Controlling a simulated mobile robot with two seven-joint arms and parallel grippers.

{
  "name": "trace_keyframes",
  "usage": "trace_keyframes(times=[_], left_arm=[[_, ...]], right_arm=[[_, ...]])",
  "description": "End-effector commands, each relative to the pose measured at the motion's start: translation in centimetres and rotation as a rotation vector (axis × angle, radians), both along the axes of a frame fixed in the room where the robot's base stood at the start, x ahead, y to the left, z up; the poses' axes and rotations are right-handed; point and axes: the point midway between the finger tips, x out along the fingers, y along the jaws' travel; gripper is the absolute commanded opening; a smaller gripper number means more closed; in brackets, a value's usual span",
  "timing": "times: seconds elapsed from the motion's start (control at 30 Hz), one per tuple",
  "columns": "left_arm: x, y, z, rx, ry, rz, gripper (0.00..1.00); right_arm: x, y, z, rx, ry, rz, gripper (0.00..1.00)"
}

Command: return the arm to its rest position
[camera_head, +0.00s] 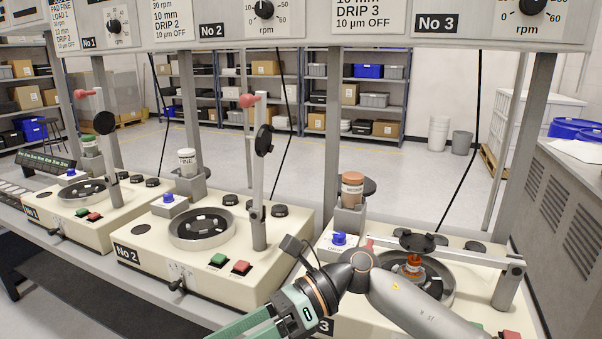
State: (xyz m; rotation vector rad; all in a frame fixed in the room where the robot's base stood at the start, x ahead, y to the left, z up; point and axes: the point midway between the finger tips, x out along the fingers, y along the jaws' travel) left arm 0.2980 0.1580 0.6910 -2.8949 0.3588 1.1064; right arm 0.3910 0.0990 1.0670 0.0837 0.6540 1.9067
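My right arm comes in from the lower right and bends in front of the No 3 machine (350,225). Its gripper (255,325) has teal-green fingers pointing down to the lower left. The fingertips run out of the bottom edge, so their opening cannot be judged and nothing held shows. The arm hides part of the No 3 machine's front and plate. My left gripper is not in view.
The No 2 machine (140,258) and No 1 machine (50,218) stand to the left, their levers upright. The No 3 machine's lever (462,252) lies across its plate, above an orange piece (413,264). Control panels (345,22) hang above. Aisle floor shows behind.

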Motion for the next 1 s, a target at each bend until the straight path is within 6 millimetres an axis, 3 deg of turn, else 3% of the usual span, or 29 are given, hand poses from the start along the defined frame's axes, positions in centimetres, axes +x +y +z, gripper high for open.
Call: trace_keyframes(times=[0.1, 0.27, 0.37, 0.47, 0.6, 0.73, 0.87, 0.97, 1.0], left_arm=[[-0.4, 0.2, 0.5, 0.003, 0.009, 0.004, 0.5], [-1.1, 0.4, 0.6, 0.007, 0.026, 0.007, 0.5], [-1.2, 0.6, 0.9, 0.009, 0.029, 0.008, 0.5], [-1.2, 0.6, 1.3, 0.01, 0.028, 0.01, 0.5], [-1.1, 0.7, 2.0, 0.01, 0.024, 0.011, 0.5], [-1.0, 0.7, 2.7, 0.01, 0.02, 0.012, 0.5], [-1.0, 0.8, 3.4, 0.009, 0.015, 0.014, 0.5], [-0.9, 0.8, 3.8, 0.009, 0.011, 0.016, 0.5], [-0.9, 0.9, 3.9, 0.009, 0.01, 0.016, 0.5]], right_arm=[[-0.1, 1.0, 1.8, 0.193, 0.292, -0.126, 0.71], [2.3, 0.0, 2.9, 0.413, 0.699, -0.317, 0.71], [4.6, -1.9, 2.1, 0.53, 0.964, -0.447, 0.71], [6.7, -4.5, 0.0, 0.636, 1.234, -0.582, 0.71], [8.5, -9.1, -5.4, 0.765, 1.618, -0.781, 0.71], [8.1, -13.8, -12.2, 0.871, 1.968, -0.977, 0.71], [4.9, -18.5, -19.9, 0.966, 2.312, -1.185, 0.71], [0.8, -21.7, -25.2, 1.029, 2.551, -1.343, 0.71], [-1.0, -22.7, -27.0, -1.039, -2.599, 1.384, 0.71]])
